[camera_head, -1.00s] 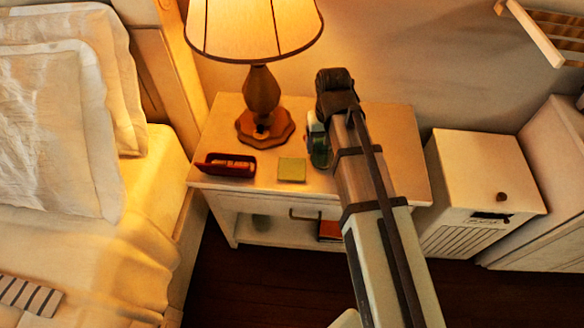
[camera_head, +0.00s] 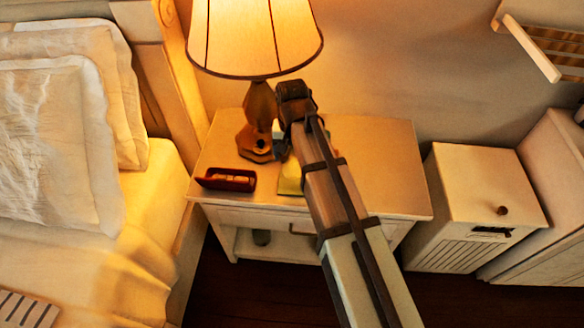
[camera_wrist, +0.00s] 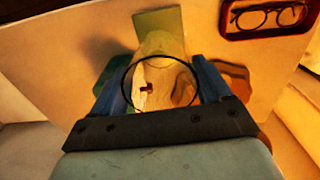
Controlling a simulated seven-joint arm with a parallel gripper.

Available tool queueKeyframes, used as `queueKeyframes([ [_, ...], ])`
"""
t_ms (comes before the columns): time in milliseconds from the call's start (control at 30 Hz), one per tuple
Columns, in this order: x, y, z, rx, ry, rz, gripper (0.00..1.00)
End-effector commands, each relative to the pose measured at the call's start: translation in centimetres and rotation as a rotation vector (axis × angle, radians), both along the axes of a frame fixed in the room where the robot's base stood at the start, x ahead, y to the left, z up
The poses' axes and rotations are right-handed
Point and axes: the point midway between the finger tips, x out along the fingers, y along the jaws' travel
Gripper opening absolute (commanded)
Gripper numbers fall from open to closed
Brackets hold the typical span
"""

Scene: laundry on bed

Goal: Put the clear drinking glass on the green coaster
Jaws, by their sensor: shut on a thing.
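The clear drinking glass (camera_wrist: 160,72) is between the two blue fingers of my gripper (camera_wrist: 161,84) in the wrist view, its dark round rim toward the camera. The gripper is shut on it. The green coaster (camera_wrist: 158,20) lies flat just beyond the glass, whose far end overlaps the coaster's near edge in that view. I cannot tell the height of the glass above the nightstand. In the head view the coaster (camera_head: 289,180) is partly covered by my arm, with my gripper (camera_head: 283,148) beside the lamp base. The glass is mostly hidden there.
The lamp (camera_head: 258,115) stands close to the left of my gripper on the nightstand (camera_head: 385,165). A red tray (camera_head: 227,179) holding eyeglasses lies left of the coaster. A dark green shape (camera_wrist: 108,72) shows left of the gripper in the wrist view. The nightstand's right side is clear.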

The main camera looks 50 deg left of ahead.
Motion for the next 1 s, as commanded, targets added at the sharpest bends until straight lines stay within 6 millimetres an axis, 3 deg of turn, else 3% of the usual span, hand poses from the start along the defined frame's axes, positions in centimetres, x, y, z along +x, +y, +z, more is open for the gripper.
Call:
queueKeyframes([
  [100, 0.0, -0.1, -1.8, -0.002, 0.001, 0.0, 0.4],
  [600, 0.0, 0.0, -6.0, -0.001, 0.001, 0.001, 0.4],
  [1000, 0.0, 0.0, -6.4, 0.0, 0.0, 0.001, 0.4],
])
